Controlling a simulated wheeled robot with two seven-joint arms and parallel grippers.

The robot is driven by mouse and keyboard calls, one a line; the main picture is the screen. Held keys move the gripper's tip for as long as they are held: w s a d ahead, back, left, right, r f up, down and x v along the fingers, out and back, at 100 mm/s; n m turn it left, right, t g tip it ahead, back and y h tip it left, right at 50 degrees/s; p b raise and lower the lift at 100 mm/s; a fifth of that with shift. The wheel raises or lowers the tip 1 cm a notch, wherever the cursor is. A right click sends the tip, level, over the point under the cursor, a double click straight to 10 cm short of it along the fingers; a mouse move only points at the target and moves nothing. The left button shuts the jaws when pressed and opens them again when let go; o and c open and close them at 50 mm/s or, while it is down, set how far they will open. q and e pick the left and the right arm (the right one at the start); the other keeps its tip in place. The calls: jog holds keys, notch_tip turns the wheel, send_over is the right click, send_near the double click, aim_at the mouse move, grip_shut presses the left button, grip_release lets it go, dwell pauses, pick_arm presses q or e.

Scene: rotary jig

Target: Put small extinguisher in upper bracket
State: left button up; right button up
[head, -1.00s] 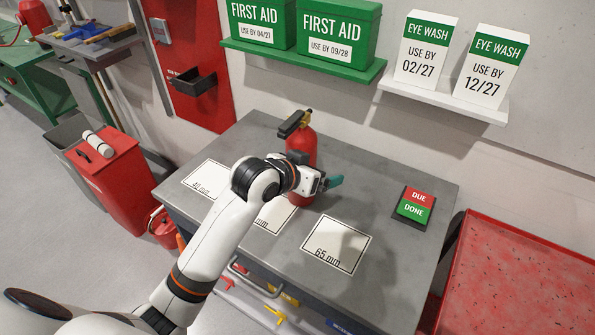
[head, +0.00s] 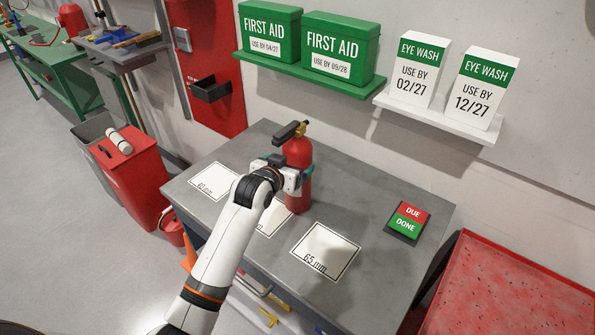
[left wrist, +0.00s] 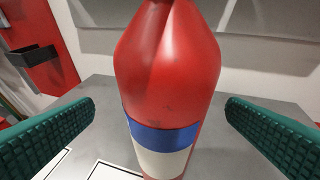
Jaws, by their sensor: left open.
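A red fire extinguisher (head: 299,160) with a black handle stands upright on the grey workbench. It fills the middle of the left wrist view (left wrist: 166,75), with a blue and white band below its shoulder. My left gripper (head: 292,174) is at the extinguisher's body, with its green fingers (left wrist: 160,135) apart, one on each side and clear of the surface. A black bracket (head: 211,88) is fixed on the red wall panel behind the bench. My right gripper is not in view.
The grey bench (head: 365,175) carries white marked squares, one reading 65 mm (head: 325,251), and a DUE/DONE block (head: 407,220). Shelves with first aid boxes (head: 340,45) and eye wash boxes (head: 417,70) hang above. A red bin (head: 130,170) stands left, a red tray table (head: 510,290) right.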

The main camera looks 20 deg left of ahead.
pick_arm(q)
jog(key=shift+w+d+f+p, duration=0.2)
jog(key=shift+w+p, duration=0.1)
jog(key=shift+w, duration=0.25)
jog(key=shift+p+x, duration=0.45)
jog(key=shift+x, duration=1.6)
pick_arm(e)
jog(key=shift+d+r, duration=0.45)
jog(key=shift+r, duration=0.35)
pick_arm(q)
jog(key=shift+s+d+f, duration=0.1)
jog(key=shift+s, duration=0.05)
jog(key=shift+c, duration=0.6)
jog(key=c, duration=1.8)
jog(key=shift+r, duration=0.35)
grip_shut()
jog(key=shift+w, duration=0.2)
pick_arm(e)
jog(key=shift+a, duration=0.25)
